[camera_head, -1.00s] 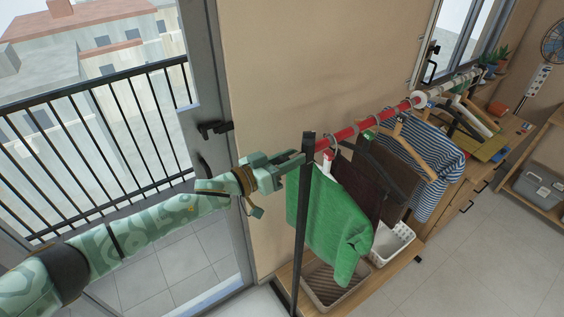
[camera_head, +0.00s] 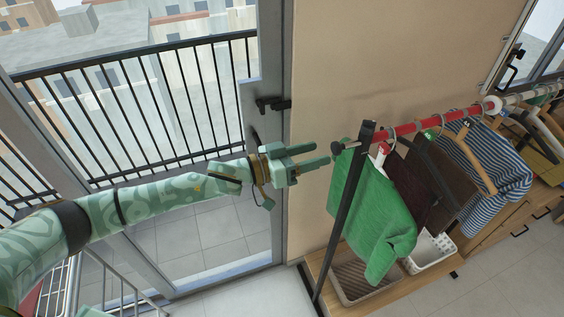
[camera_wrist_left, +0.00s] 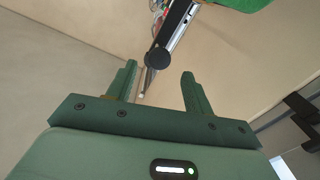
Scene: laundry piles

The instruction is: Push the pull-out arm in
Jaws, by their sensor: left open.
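The pull-out arm is the red bar (camera_head: 408,129) of the clothes rail, running from the black post (camera_head: 348,205) to a white collar. Its near end carries a dark round knob (camera_head: 337,148), just left of the post top. The knob (camera_wrist_left: 157,58) also shows in the left wrist view, beyond and between the fingertips. My left gripper (camera_head: 320,154) is open and empty, its fingers pointing at the knob with a small gap. It also shows open in the left wrist view (camera_wrist_left: 157,82). My right gripper is not in view.
A green cloth (camera_head: 372,215), dark garments and a striped shirt (camera_head: 498,160) hang along the rail. A basket (camera_head: 365,278) and a white bin (camera_head: 430,250) stand below. The glazed balcony door frame (camera_head: 268,130) is close behind my left gripper.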

